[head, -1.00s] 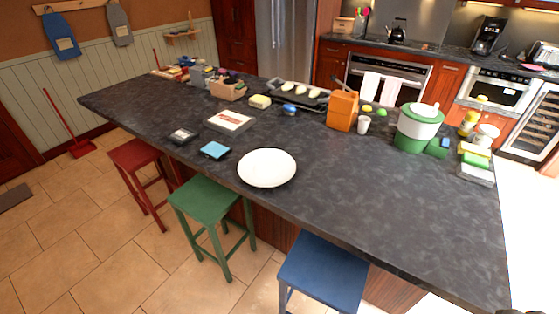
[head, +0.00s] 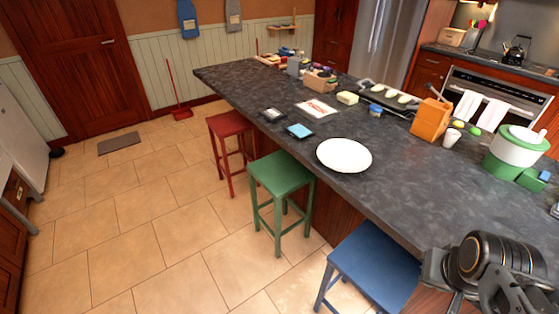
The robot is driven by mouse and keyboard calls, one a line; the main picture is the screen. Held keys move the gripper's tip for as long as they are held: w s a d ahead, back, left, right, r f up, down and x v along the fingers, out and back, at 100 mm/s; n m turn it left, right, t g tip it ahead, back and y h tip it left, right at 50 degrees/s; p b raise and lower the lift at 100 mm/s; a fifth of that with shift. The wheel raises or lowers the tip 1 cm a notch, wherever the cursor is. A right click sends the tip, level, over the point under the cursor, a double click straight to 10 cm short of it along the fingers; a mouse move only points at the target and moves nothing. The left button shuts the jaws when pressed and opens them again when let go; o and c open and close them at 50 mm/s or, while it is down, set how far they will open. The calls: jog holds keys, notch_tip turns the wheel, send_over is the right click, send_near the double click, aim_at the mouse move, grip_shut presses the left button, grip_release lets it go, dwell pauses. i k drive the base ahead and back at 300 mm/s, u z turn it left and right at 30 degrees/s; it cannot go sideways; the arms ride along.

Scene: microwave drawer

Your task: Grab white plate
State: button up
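The white plate (head: 344,155) is round and empty. It lies flat on the dark stone counter (head: 400,190), close to the counter's front edge, above the gap between the green and blue stools. My arm shows at the lower right, over the counter's front edge. It is well apart from the plate, to its right and nearer to me. I cannot make out the fingertips of my gripper, and nothing is seen held.
A green stool (head: 281,172), a blue stool (head: 375,265) and a red stool (head: 229,125) stand along the counter's front. A blue-topped box (head: 300,131) lies left of the plate. An orange block (head: 431,118) stands behind it.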

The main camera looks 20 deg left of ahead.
aim_at(340, 155)
jog(key=u, duration=2)
jog(key=i, duration=1)
jog(key=u, duration=0.05)
